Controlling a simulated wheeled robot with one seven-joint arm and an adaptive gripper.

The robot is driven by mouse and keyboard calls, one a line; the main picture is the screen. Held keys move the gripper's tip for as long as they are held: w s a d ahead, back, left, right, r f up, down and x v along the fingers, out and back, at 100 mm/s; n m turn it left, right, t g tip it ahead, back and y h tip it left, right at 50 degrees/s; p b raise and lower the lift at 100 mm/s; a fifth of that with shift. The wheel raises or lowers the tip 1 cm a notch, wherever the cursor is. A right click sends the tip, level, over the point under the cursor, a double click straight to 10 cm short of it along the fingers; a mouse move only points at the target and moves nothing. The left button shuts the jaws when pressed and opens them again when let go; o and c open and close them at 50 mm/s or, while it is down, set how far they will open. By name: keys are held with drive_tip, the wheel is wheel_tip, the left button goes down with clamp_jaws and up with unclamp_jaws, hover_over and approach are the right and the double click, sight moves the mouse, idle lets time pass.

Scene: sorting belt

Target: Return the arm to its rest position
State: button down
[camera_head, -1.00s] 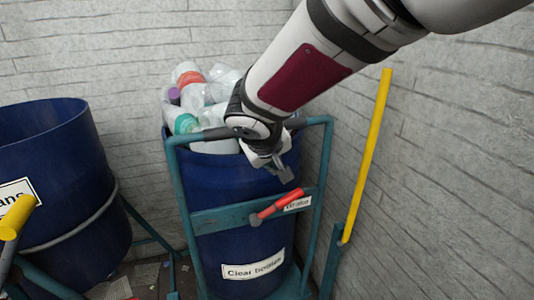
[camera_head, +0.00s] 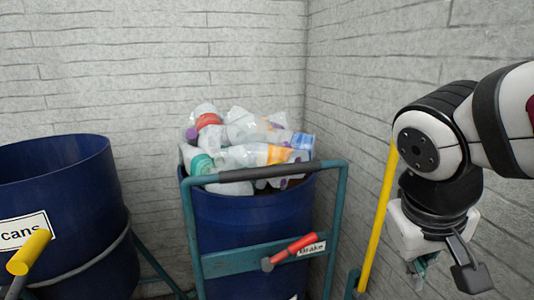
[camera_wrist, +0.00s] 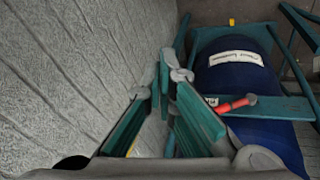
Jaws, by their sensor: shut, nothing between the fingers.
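My gripper (camera_head: 428,268) hangs down at the right side of the head view, in front of the right wall and apart from the barrels. In the wrist view its teal-padded fingers (camera_wrist: 172,82) are close together with nothing between them. The arm bends at a dark wrist joint above it and leaves the picture at the right edge. The fingertips are partly hidden by the gripper body in the head view.
A blue barrel (camera_head: 240,225) full of clear bottles (camera_head: 250,145) stands in a teal cart with a red brake handle (camera_head: 290,252). Another blue barrel (camera_head: 70,180) labelled "cans" stands left. A yellow pole (camera_head: 378,220) and the grey wall (camera_head: 360,80) are close to my arm.

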drive_tip(key=s+a+f+g+y, duration=0.1)
drive_tip(key=s+y, duration=0.1)
drive_tip(key=s, duration=0.6)
drive_tip(key=s+a+f+g+y, duration=0.1)
drive_tip(key=s+f, duration=0.1)
drive_tip(key=s, duration=0.6)
wheel_tip(320, 180, up, 20)
drive_tip(key=t+p, duration=0.3)
drive_tip(key=p, duration=1.5)
drive_tip(key=shift+w, duration=0.35)
